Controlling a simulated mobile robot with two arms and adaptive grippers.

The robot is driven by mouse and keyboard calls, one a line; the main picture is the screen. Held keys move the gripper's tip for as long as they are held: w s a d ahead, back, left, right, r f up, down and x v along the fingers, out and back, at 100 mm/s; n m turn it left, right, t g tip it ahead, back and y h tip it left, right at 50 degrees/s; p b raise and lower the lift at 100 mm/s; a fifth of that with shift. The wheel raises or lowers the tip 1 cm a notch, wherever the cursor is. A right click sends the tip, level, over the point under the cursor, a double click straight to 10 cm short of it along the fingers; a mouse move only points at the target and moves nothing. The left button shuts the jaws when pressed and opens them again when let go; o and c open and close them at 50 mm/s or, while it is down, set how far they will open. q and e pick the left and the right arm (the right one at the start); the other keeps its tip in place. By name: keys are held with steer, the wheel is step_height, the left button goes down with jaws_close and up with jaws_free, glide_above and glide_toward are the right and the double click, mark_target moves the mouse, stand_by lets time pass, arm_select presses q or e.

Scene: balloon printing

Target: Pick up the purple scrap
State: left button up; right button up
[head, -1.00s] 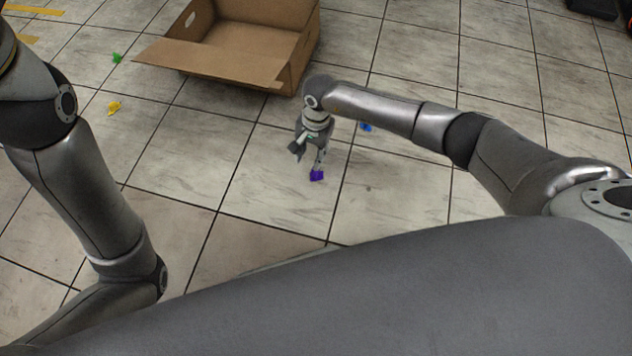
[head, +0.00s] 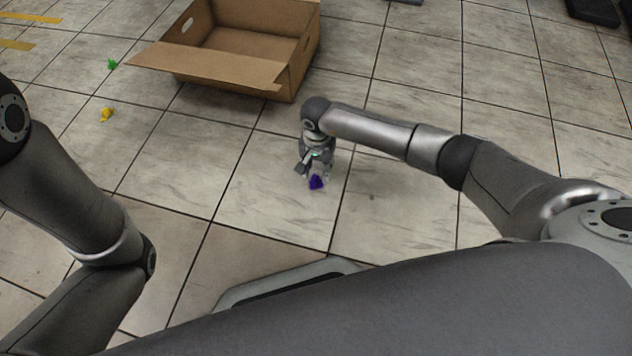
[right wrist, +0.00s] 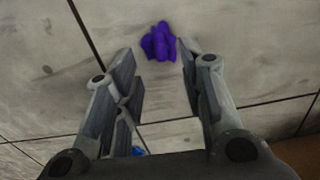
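The purple scrap (head: 316,182) is a small crumpled piece lying on the tiled floor, just below my right gripper (head: 314,172) in the head view. In the right wrist view the purple scrap (right wrist: 159,42) lies a little beyond the fingertips, roughly in line with the gap between them. My right gripper (right wrist: 157,52) points down at the floor, with its fingers spread apart and nothing between them. My left arm shows at the left of the head view, but its gripper is out of the picture.
An open cardboard box (head: 240,55) stands on the floor behind the right gripper. A green scrap (head: 112,64) and a yellow scrap (head: 106,114) lie left of it. A blue scrap (right wrist: 138,151) is partly hidden behind a finger in the right wrist view. The floor around the purple scrap is clear.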

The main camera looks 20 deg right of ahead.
mark_target(316, 178)
steer(key=f+b, duration=0.1)
steer(key=f, duration=0.1)
steer(key=f+b, duration=0.1)
steer(key=shift+s+a+f+b, duration=0.2)
steer(key=shift+a+f+b, duration=0.05)
steer(key=shift+a+b, duration=0.1)
steer(key=shift+f+b, duration=0.4)
steer(key=shift+f, duration=0.15)
steer(key=shift+d, duration=0.1)
steer(key=shift+r, duration=0.1)
steer(key=c, duration=0.7)
